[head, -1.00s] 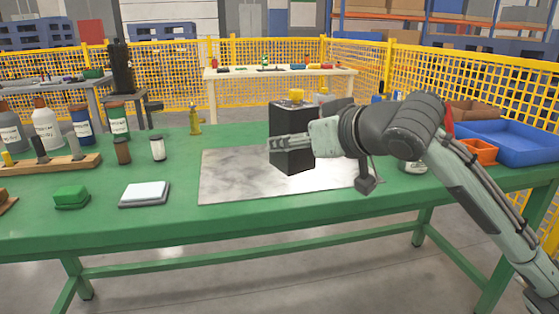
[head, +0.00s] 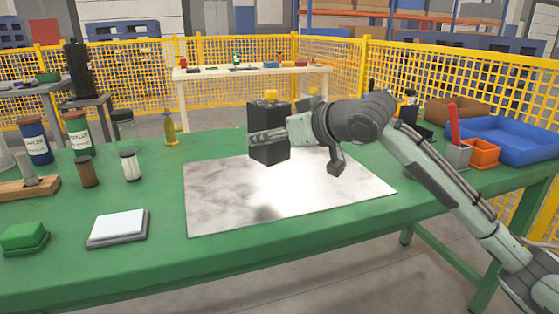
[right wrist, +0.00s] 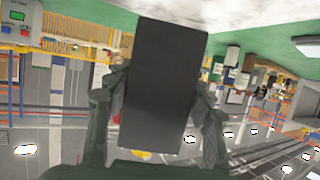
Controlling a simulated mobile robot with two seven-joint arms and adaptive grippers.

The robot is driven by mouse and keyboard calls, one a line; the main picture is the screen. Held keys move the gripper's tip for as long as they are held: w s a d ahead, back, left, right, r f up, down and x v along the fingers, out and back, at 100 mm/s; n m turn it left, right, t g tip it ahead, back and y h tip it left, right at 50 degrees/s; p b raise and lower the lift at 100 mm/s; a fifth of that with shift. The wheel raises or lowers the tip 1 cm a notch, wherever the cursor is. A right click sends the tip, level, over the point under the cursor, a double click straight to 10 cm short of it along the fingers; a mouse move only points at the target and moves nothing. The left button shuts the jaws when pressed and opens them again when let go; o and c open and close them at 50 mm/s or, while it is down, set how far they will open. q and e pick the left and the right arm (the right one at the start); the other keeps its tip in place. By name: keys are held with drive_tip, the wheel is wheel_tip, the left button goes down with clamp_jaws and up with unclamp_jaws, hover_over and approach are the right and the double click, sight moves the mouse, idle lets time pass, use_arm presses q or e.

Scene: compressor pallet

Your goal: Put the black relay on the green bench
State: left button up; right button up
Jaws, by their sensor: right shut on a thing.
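The black relay (head: 268,150) is a dark upright block with a yellow piece at its top in the head view. My right gripper (head: 268,136) is shut on it and holds it above the grey metal sheet on the green bench (head: 150,178). A dark reflection or shadow lies below it on the sheet, apart from the block. In the right wrist view the relay (right wrist: 165,85) fills the middle between the two fingers (right wrist: 160,110). My left gripper is not in view.
The metal sheet (head: 220,205) is bare. To its left are a white-topped pad (head: 118,227), a green block (head: 23,236), small jars (head: 130,165) and bottles. A blue tray (head: 500,140) and orange bin (head: 481,152) stand at the right. Yellow mesh fencing (head: 450,80) is behind.

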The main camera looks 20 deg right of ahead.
drive_tip(key=w+d+f, duration=0.1)
drive_tip(key=w, duration=0.1)
drive_tip(key=w+d+f, duration=0.1)
drive_tip(key=d, duration=0.1)
drive_tip(key=shift+w+f, duration=0.4)
wheel_tip(320, 180, down, 4)
drive_tip(key=shift+r+b, duration=0.1)
drive_tip(key=shift+b, duration=0.2)
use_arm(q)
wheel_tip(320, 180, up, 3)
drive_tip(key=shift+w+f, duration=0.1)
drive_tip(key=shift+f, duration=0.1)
use_arm(e)
drive_tip(key=o, duration=1)
drive_tip(key=shift+f, duration=0.3)
drive_tip(key=o, duration=0.5)
drive_tip(key=shift+c, duration=0.2)
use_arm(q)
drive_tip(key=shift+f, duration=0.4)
